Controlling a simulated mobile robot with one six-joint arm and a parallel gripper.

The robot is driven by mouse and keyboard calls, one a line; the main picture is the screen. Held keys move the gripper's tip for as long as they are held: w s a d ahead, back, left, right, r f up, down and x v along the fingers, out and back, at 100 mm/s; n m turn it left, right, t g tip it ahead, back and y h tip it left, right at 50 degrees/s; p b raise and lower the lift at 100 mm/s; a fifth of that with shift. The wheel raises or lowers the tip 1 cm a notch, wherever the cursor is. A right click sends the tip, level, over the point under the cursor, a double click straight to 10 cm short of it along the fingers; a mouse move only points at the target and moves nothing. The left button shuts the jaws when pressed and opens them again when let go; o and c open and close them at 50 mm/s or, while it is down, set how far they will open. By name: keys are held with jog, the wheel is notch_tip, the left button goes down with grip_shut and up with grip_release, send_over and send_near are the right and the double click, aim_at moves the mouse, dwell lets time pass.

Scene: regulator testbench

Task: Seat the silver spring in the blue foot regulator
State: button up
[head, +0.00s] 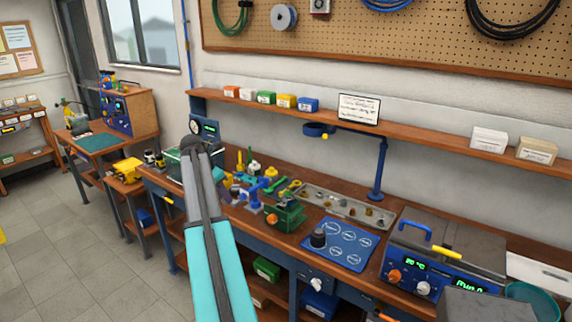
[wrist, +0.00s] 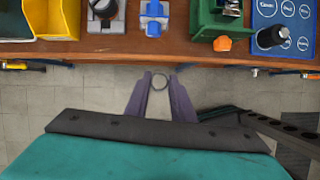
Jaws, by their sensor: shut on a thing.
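In the head view a blue regulator (head: 250,192) shows among other parts on the bench. The inside of its seat is too small to make out.
A yellow bin (wrist: 58,18) is farther left. A blue mat (head: 340,244) with a black cylinder lies to the right. Tool handles project along the bench front.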

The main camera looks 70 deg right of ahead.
jog(key=s+d+r+p, duration=0.2)
jog(key=s+d+r, duration=0.1)
jog(key=s+d, duration=0.4)
jog(key=s+d+r+p, duration=0.2)
jog(key=s+d+r, duration=0.2)
jog(key=s+d, duration=0.4)
jog(key=s, duration=0.4)
jog(key=shift+r+n+p, duration=0.25)
jog(key=shift+n+p, duration=0.05)
jog(key=shift+n, duration=0.1)
jog(key=shift+s+f, duration=0.1)
jog(key=shift+f, duration=0.1)
jog(key=shift+f+b, duration=1.5)
jog(key=shift+f, duration=0.45)
jog(key=shift+p, duration=0.5)
jog(key=shift+f, duration=1.25)
dwell(1.2)
jog(key=o, duration=1.1)
